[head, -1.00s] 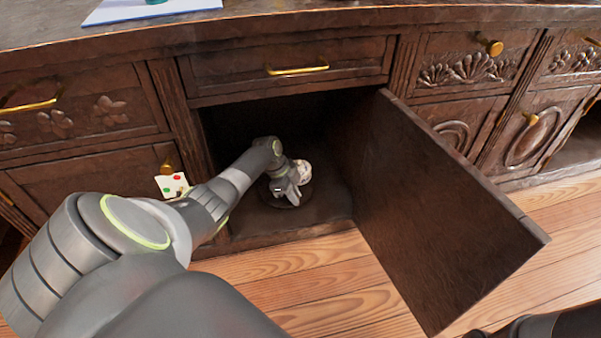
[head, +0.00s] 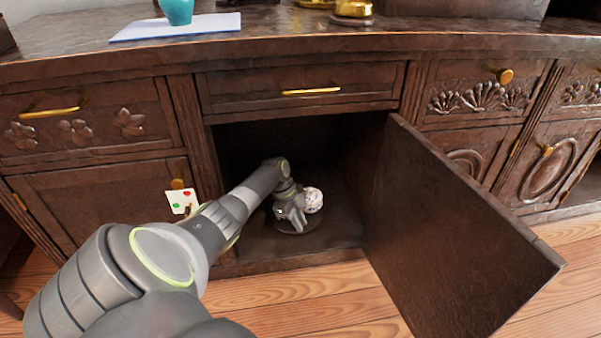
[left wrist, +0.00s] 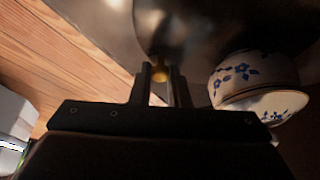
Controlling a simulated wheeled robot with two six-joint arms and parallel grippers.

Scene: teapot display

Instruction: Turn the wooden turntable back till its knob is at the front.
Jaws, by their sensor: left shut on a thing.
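The dark wooden turntable (head: 303,243) lies on the floor of the open cabinet compartment. A white teapot with blue flowers (left wrist: 254,80) stands on it; in the head view the white pot (head: 313,199) shows just right of my gripper. My left gripper (head: 297,224) reaches into the compartment over the turntable's front part. In the left wrist view its fingers (left wrist: 160,80) are closed about a small yellowish knob (left wrist: 160,73) at the turntable's edge. My arm and hand hide part of the turntable. My right gripper is not in view.
The cabinet door (head: 450,235) stands wide open on the right, jutting out over the wooden floor (head: 310,300). A card with coloured dots (head: 181,201) hangs by the left door's knob. On the sideboard top are a turquoise vase (head: 177,10) and a white sheet (head: 175,28).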

